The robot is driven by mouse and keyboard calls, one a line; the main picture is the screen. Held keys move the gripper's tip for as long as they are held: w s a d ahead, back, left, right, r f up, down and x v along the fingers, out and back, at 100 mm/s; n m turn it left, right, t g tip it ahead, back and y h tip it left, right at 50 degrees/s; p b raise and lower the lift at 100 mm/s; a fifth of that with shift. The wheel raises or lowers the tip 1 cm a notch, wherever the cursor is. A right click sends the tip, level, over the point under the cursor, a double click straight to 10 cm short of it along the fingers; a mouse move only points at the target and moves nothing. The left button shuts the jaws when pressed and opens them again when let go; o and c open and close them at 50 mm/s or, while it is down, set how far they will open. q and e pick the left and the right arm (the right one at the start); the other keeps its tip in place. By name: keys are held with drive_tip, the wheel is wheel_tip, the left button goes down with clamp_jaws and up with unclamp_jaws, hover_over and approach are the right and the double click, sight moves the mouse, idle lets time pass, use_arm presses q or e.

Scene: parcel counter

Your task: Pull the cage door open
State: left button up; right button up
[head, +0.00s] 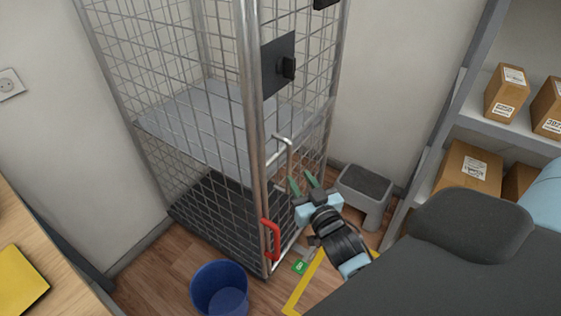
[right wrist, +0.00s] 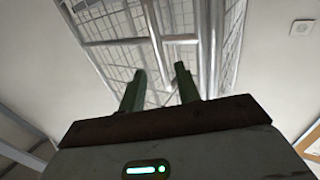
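The wire cage (head: 205,130) stands upright against the wall in the head view. Its door (head: 300,110) is the right-hand mesh side, with a black plate and latch (head: 288,68); it looks closed against the frame. A silver bar handle (head: 288,155) sticks out from the door at mid height. My right gripper (head: 302,180) is open and empty just below and right of this handle, pointing up at the door. The right wrist view shows its two green fingers apart (right wrist: 160,72), with a metal tube (right wrist: 153,40) beyond the gap. Contact cannot be told. My left gripper is not in view.
A red handle (head: 270,240) sits low on the cage's front post. A blue bin (head: 219,290) stands in front, and a grey step stool (head: 365,190) behind my right gripper. Shelves with boxes (head: 468,168) are at right, a wooden counter (head: 60,290) at left. Yellow tape (head: 303,285) marks the floor.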

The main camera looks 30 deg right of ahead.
sight(290, 164)
drive_tip(key=shift+w+d, duration=0.25)
drive_tip(key=shift+w, duration=1)
drive_tip(key=shift+w+d, duration=0.25)
drive_tip(key=shift+w, duration=1.05)
drive_tip(key=shift+w+d, duration=0.25)
drive_tip(key=shift+w, duration=1)
clamp_jaws()
